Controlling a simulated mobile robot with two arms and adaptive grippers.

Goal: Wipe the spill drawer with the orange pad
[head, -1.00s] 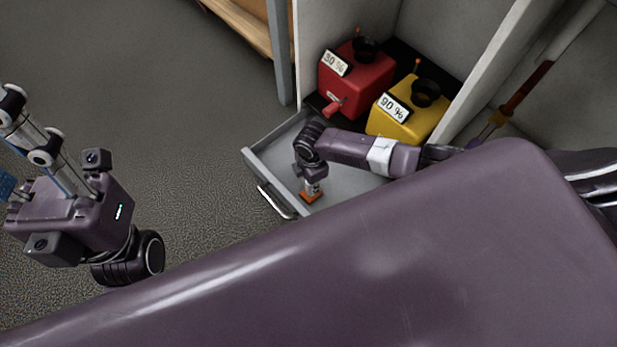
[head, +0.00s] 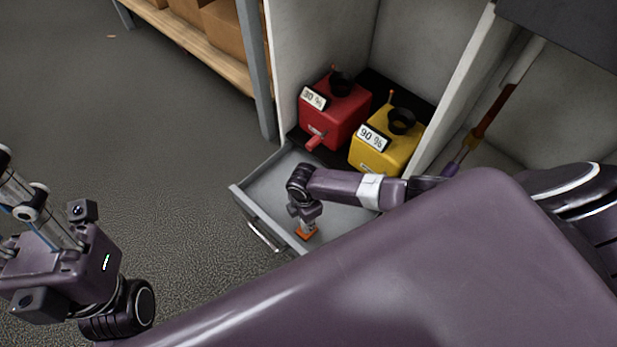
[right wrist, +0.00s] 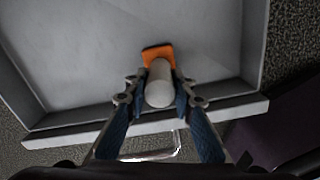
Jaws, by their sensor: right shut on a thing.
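The spill drawer (head: 282,172) is a grey open tray pulled out below the cabinet; its pale floor (right wrist: 75,60) fills much of the right wrist view. I cannot make out a distinct spill on it. The orange pad (head: 308,234) is near the drawer's front wall, low at its floor; it also shows in the right wrist view (right wrist: 158,51). My right gripper (head: 306,222) is shut on the pad's pale round handle (right wrist: 159,85), with a finger on each side. My left gripper (head: 28,205) is at the left edge, away from the drawer, its fingers partly cut off.
A red container (head: 335,112) marked 30 % and a yellow container (head: 384,142) marked 90 % stand in the cabinet behind the drawer. A shelf with boxes (head: 232,28) stands at the back. The floor left of the drawer is clear.

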